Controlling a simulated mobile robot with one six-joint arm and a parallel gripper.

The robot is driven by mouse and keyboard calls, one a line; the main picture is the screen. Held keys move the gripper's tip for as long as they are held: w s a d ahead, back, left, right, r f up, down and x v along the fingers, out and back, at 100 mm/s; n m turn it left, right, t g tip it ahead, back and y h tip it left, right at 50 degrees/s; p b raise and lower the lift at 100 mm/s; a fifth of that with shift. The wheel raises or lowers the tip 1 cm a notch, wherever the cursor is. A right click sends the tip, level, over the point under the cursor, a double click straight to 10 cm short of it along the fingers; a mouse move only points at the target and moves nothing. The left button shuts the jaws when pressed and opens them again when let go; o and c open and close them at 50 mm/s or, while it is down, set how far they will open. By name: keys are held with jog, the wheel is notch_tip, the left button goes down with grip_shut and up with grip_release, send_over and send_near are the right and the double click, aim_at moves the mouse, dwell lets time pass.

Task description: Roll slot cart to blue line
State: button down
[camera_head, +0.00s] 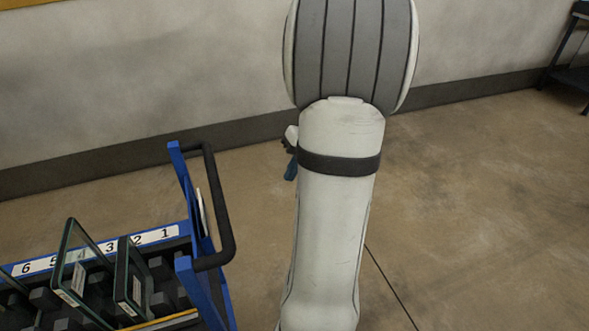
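The slot cart (187,262) stands at the lower left, cut off by the picture's left and bottom edges. It has a blue end frame, a black bar handle (226,212) on its right side and a white number strip (150,237). Two dark-framed glass panels (82,262) stand upright in its slots. My gripper (290,168) is mostly hidden behind my white arm; only a small dark and blue part shows, to the right of the handle and apart from it in the picture. Its opening cannot be seen. No blue line shows on the floor.
The brown concrete floor (470,210) is clear to the right of my arm, with a thin dark joint line (390,284) across it. A grey wall with a dark baseboard (100,160) runs behind. A dark stand (572,75) is at the far right edge.

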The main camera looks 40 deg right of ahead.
jog(key=s+d+p, duration=0.2)
jog(key=s+d, duration=0.2)
jog(key=d, duration=0.8)
jog(key=shift+s+d, duration=0.35)
dwell(1.3)
dwell(0.6)
jog(key=s+d+p, duration=0.4)
jog(key=d+p, duration=0.1)
jog(key=d, duration=0.8)
jog(key=shift+s, duration=0.4)
dwell(1.3)
jog(key=shift+d, duration=0.1)
dwell(0.6)
